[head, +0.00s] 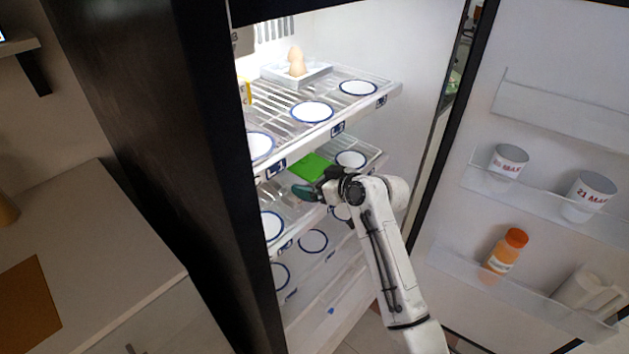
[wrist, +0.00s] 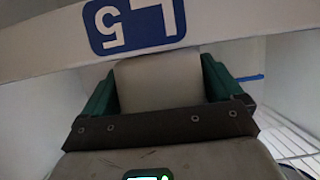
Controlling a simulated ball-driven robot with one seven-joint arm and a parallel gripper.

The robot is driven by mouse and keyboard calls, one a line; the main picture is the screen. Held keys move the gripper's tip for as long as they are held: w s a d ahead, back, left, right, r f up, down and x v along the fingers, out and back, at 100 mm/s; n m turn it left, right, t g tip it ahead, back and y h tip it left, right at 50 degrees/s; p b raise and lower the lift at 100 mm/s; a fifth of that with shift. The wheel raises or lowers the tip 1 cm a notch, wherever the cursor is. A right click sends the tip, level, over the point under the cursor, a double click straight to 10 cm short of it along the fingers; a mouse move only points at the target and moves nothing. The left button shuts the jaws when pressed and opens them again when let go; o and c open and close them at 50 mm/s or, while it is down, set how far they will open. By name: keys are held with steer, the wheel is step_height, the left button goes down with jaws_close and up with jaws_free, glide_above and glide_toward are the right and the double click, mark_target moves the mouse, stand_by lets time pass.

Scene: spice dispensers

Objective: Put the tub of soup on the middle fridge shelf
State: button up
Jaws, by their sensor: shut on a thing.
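The tub of soup shows in the head view as a bright green flat lid (head: 308,165) inside the fridge, just below the top shelf's front edge. My gripper (head: 307,191) reaches in from the right at the level of the middle shelf (head: 373,163). In the wrist view its green fingers stand on both sides of a plain beige-grey body (wrist: 160,82), which I take to be the tub's side. My gripper is shut on it. The tub's lower part is hidden, so I cannot tell whether it touches the shelf.
White blue-rimmed discs mark the shelves; one (head: 351,159) lies right of the lid. A tray (head: 296,74) with an egg-shaped thing stands on the top shelf (head: 318,137) close above. The open door holds two cups and an orange bottle (head: 506,251). A shelf-edge label (wrist: 135,24) reads L5, upside down.

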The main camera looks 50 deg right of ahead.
steer(key=o, duration=1)
steer(key=shift+f, duration=0.1)
steer(key=shift+s+r, duration=0.2)
steer(key=shift+s, duration=0.05)
steer(key=v, duration=1.1)
steer(key=s+a+f+g+y, duration=0.1)
steer(key=s+a+f+g, duration=0.6)
steer(key=s+a+f, duration=0.5)
steer(key=s+a+f+g, duration=0.2)
steer(key=s, duration=0.1)
steer(key=s+a+f+g+h, duration=0.1)
steer(key=s+f, duration=0.1)
steer(key=s, duration=0.2)
steer(key=s+a+f+g, duration=0.2)
steer(key=s, duration=0.2)
steer(key=shift+s+a+m+g+h+p, duration=0.15)
steer(key=shift+a+m+g+h+p, duration=0.15)
steer(key=shift+a+m, duration=0.1)
